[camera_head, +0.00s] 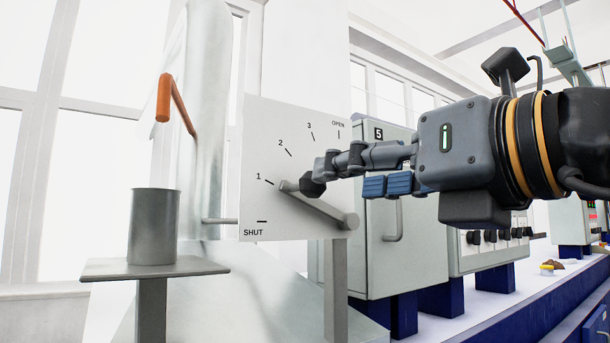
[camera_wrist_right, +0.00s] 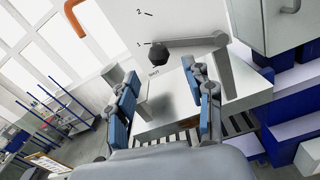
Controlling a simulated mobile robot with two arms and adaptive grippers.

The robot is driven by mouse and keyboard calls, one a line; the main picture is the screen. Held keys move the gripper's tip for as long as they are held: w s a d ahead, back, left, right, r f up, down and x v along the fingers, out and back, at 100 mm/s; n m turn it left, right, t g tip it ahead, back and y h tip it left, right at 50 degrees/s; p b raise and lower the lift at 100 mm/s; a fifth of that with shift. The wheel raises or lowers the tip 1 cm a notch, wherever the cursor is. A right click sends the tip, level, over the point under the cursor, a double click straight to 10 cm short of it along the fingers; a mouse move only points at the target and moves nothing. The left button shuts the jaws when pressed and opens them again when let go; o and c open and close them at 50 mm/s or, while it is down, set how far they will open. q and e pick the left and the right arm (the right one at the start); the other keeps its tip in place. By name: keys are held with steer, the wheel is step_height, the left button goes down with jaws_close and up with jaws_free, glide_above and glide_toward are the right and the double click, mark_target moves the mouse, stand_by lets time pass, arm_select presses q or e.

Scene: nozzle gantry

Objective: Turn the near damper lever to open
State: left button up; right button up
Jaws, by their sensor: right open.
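The damper lever (camera_head: 320,207) is a grey metal bar on a white dial panel (camera_head: 262,140) marked SHUT, 1, 2, 3 and OPEN. Its pivot is at the panel's lower right, and its free end points near mark 1. A black knob (camera_head: 312,185) sticks out from that end. My right gripper (camera_head: 345,175) reaches in from the right, open, with one dark finger overlapping the knob. In the right wrist view the knob (camera_wrist_right: 160,57) shows between the two spread fingers, near their tips; contact cannot be told. My left gripper is out of view.
An orange handle (camera_head: 166,98) sits on the metal duct (camera_head: 207,120) at the left. A metal cylinder (camera_head: 154,225) stands on a small plate (camera_head: 120,268). A grey cabinet (camera_head: 376,245) marked 5 stands right behind the panel, below my right arm.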

mark_target(305, 186)
steer(key=p+x, duration=0.3)
steer(key=x, duration=0.5)
steer(key=shift+a+r, duration=0.1)
steer(key=shift+r, duration=0.05)
steer(key=shift+w+a+p, duration=0.3)
steer(key=shift+w+a, duration=0.1)
steer(key=shift+w, duration=0.15)
jaws_close()
